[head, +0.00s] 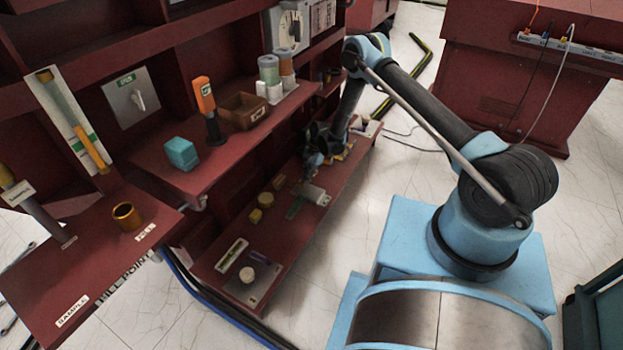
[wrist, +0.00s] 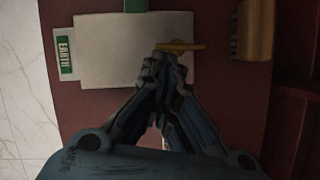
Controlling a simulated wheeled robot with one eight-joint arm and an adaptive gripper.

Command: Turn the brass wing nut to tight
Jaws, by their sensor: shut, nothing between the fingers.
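The brass wing nut (wrist: 188,46) shows in the wrist view as a short yellow-brown bar lying left to right, near the right edge of a pale plate (wrist: 105,55). My gripper (wrist: 162,57) is shut and empty. Its fingertips are at the left end of the bar and overlap it in the picture; I cannot tell whether they touch. A green label reading EARTH (wrist: 66,54) is at the plate's left. In the head view my gripper (head: 310,175) is low over the lower red shelf, and I cannot make out the wing nut there.
A brass cylinder (wrist: 256,30) stands right of the plate in the wrist view. In the head view, the lower shelf (head: 215,262) also bears a round pale knob (head: 247,274). The upper shelf, with a teal block (head: 181,153) and an orange-handled tool (head: 206,105), is to the left.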

